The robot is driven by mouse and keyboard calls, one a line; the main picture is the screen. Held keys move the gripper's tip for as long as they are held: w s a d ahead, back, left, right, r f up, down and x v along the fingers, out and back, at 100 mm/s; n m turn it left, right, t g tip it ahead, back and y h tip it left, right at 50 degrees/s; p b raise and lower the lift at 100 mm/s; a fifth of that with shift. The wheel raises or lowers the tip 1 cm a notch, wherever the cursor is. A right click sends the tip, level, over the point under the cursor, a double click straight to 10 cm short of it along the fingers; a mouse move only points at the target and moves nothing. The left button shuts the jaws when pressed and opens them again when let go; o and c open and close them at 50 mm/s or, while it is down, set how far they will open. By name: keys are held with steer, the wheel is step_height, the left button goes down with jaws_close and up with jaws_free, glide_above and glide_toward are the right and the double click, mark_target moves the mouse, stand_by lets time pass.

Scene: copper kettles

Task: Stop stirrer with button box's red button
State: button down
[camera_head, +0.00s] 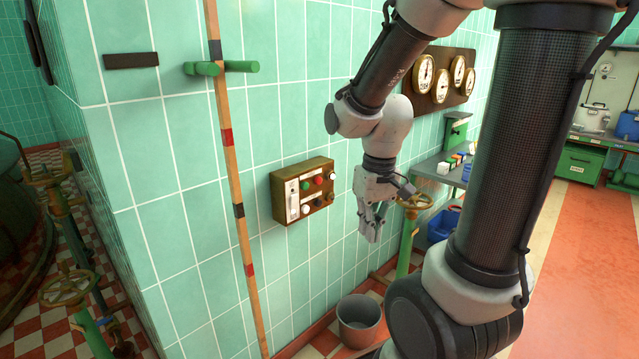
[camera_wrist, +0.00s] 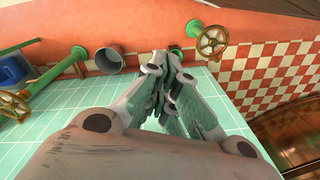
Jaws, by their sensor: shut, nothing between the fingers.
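The button box (camera_head: 303,190) is a brown box on the green tiled wall, left of my gripper in the head view. In the wrist view my gripper (camera_wrist: 172,78) shows closed fingers in front of the tiles. The box does not show there. The stirrer cannot be made out.
A striped wooden pole (camera_head: 231,150) stands against the wall left of the box. A grey bucket (camera_head: 359,320) is on the floor below. A green pipe with a brass handwheel (camera_head: 415,201) stands right of my gripper. Gauges (camera_head: 441,85) hang above a shelf. The wall between box and gripper is clear.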

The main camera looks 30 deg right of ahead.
mark_target(318, 181)
steer(key=w+d+f+n+t+h, duration=0.1)
steer(key=w+d+f+t, duration=0.2)
steer(key=w+f, duration=0.8)
steer(key=w+d+f+t+h, duration=0.2)
steer(key=w+d+f+t, duration=0.1)
steer(key=w+f, duration=0.75)
steer(key=w+d+r+n+t+h, duration=0.2)
steer(key=w+d+r+t, duration=0.1)
steer(key=r+t, duration=0.2)
steer(key=w+d+r+n+t+h, duration=0.2)
steer(key=r+t, duration=0.3)
steer(key=r, duration=0.3)
steer(key=shift+w+d+r+h, duration=0.15)
steer(key=shift+w+d+h, duration=0.4)
steer(key=shift+h, duration=0.25)
steer(key=w+a, duration=0.3)
steer(key=w, duration=0.5)
steer(key=shift+w, duration=0.15)
steer(key=shift+w+a, duration=0.1)
steer(key=shift+w, duration=0.25)
